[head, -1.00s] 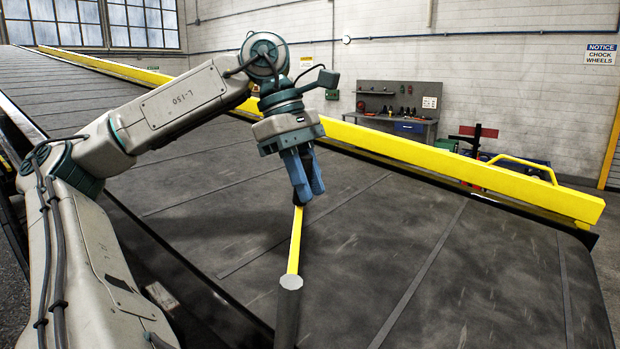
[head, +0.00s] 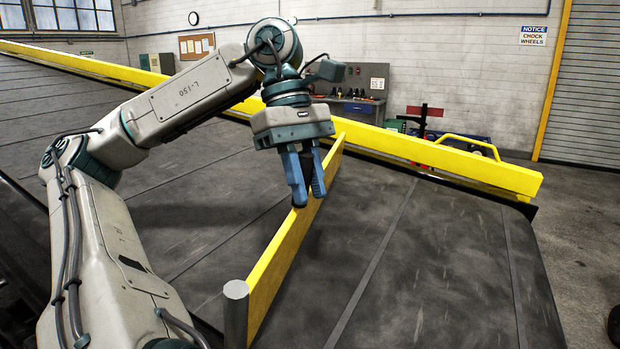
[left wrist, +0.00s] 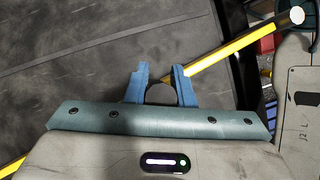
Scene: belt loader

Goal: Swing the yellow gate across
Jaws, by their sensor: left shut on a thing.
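The yellow gate (head: 280,258) is a long flat bar hinged at a grey round post (head: 236,310) at the near edge of the dark belt. It slants from the post away and to the right over the belt, its far end close to the yellow side rail in the picture. My left gripper (head: 307,196) points down at the gate's far half and is shut on it. In the left wrist view my left gripper (left wrist: 160,72) has a dark round part between its blue fingers, and the gate (left wrist: 225,50) runs up right to the post. My right gripper is not in view.
The dark conveyor belt (head: 420,250) slopes up to the left. A yellow side rail (head: 400,147) with a raised handle (head: 468,143) runs along its far side. A workbench (head: 350,102) stands by the wall. The belt right of the gate is clear.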

